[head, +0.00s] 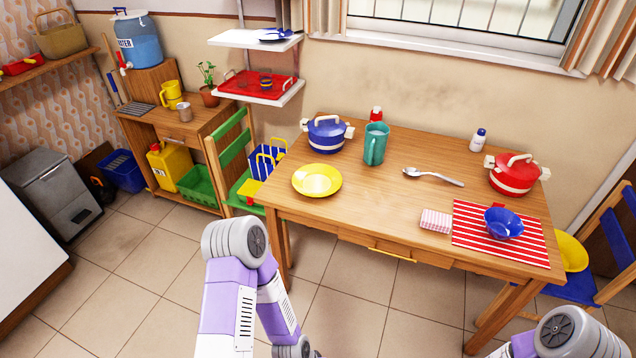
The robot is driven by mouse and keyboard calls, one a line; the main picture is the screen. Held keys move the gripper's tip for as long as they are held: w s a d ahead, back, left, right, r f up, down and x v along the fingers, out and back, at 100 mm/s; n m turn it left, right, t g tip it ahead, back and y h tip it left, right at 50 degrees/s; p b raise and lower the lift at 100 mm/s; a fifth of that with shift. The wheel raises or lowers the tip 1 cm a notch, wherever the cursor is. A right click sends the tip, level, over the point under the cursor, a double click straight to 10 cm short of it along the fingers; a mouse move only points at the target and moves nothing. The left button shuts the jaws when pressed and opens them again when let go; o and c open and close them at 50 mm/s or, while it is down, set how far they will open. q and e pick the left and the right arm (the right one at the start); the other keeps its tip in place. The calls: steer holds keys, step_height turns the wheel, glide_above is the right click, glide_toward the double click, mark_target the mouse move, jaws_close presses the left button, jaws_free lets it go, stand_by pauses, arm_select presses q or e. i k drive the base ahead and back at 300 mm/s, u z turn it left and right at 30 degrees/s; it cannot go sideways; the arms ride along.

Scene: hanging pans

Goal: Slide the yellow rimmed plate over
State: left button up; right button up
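The yellow rimmed plate (317,180) lies flat on the left part of the wooden table (385,207), close to its front left corner. Nothing touches it. In the head view, purple and white links of my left arm show at the lower middle, in front of the table and below the plate. Part of my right arm shows at the bottom right corner. Neither gripper shows in this view.
A blue pot (326,136) stands behind the plate, and a teal pitcher (376,145) behind it to the right. A spoon (433,176), pink-white napkin (436,221), striped mat (470,239) with blue bowl (503,223), and red pot (514,175) lie farther right. The table's middle front is clear.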

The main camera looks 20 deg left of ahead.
mark_target(315, 180)
steer(key=u, duration=2.15)
steer(key=i, duration=2.55)
steer(key=z, duration=2)
